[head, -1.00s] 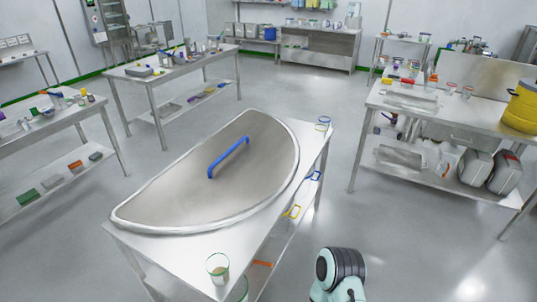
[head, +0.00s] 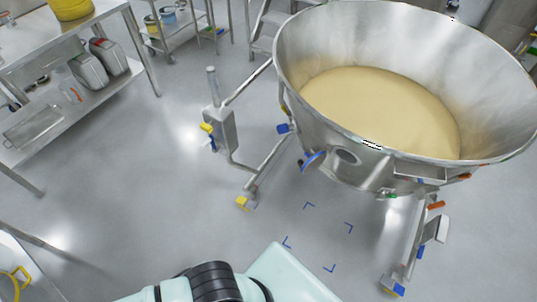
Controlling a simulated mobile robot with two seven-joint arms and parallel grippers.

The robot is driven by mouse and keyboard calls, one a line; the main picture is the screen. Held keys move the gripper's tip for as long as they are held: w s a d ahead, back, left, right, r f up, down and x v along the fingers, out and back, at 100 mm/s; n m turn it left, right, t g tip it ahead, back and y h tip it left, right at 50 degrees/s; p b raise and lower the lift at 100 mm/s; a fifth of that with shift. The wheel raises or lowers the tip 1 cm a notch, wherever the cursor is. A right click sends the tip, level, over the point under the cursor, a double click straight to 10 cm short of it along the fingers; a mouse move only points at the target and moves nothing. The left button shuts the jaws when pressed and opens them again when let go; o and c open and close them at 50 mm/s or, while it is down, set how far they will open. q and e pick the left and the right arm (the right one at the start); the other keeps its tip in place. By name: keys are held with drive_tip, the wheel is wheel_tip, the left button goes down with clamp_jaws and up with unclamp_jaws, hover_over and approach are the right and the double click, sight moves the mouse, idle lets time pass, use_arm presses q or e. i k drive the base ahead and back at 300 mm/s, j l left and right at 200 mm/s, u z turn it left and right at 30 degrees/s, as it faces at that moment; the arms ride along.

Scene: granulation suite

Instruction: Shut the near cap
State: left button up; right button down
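A large round steel bowl (head: 486,75) on a wheeled frame stands at the right, open at the top, with pale yellow powder (head: 385,105) inside. On its near outer side is a small round port (head: 346,156) with a blue handle (head: 313,161) beside it. I cannot tell whether this port is the near cap, or whether it is open or shut. No part that I can surely name as the cap shows. Part of my own arm enters at the bottom. Neither gripper is in view.
A steel bench (head: 50,39) with a lower shelf holding grey canisters (head: 88,70) stands at the upper left. Blue corner marks (head: 348,227) lie on the floor before the bowl. The bowl's frame has yellow-and-blue castor parts (head: 243,202). The floor at centre left is clear.

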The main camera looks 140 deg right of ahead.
sight(313, 162)
drive_tip(key=l+u, duration=0.1)
drive_tip(key=u, duration=1.7)
drive_tip(key=k+u, duration=0.1)
drive_tip(key=u, duration=0.3)
drive_tip(key=k+u, duration=0.1)
drive_tip(key=u, duration=0.75)
drive_tip(key=k+j+u, duration=0.15)
drive_tip(key=u, duration=0.3)
drive_tip(key=k+j+u, duration=0.15)
drive_tip(key=u, duration=0.25)
drive_tip(key=k+j+u, duration=0.1)
drive_tip(key=j+u, duration=0.45)
drive_tip(key=u, duration=0.2)
drive_tip(key=k+j+u, duration=0.15)
drive_tip(key=j, duration=0.4)
drive_tip(key=j+u, duration=0.1)
drive_tip(key=j, duration=0.75)
drive_tip(key=z, duration=0.2)
drive_tip(key=i+l, duration=0.05)
